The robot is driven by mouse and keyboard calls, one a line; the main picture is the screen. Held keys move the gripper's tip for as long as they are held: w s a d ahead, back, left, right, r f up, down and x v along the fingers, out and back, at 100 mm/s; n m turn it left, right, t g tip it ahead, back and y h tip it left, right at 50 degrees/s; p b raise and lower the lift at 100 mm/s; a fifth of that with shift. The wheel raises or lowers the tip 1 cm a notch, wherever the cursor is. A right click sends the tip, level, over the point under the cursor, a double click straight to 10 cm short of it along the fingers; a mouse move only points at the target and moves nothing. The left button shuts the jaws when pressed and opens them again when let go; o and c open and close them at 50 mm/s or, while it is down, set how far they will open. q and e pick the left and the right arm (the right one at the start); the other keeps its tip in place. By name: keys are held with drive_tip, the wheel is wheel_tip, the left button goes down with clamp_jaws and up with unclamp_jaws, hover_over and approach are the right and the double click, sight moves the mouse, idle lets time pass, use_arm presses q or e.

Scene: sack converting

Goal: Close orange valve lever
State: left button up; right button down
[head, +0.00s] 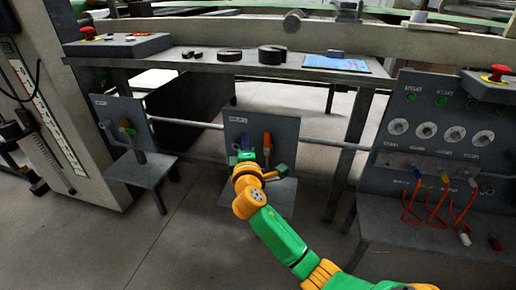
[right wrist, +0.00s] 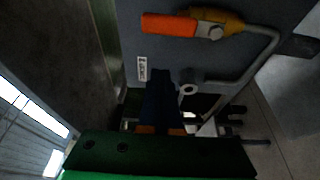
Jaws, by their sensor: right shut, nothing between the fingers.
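The orange valve lever (head: 267,144) stands upright in front of the middle grey panel (head: 237,121) in the head view. In the right wrist view the orange lever (right wrist: 168,24) lies across the top, joined to a yellow valve body (right wrist: 225,24) on a bent grey pipe. My right gripper (head: 246,153) is shut and empty, just left of the lever and low on the panel. Its dark fingers (right wrist: 160,98) also show in the right wrist view, apart from the lever. My left gripper is not in view.
A second panel (head: 113,110) with a green-handled valve stands at left. A control panel (head: 440,120) with gauges and red hoses stands at right. A bench (head: 210,60) with dark metal parts and a blue sheet (head: 335,64) runs behind. Open floor (head: 180,235) lies at front left.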

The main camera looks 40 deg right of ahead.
sight(267, 140)
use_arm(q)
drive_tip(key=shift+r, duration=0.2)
use_arm(e)
drive_tip(key=s+d, duration=0.2)
drive_tip(key=shift+s+d, duration=0.35)
drive_tip(key=shift+s, duration=0.05)
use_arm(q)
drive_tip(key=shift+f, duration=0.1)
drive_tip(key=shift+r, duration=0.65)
use_arm(e)
drive_tip(key=shift+s+d+m, duration=0.1)
drive_tip(key=shift+s+m, duration=0.05)
drive_tip(key=shift+m, duration=0.25)
use_arm(q)
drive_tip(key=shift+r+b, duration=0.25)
drive_tip(key=shift+b, duration=0.05)
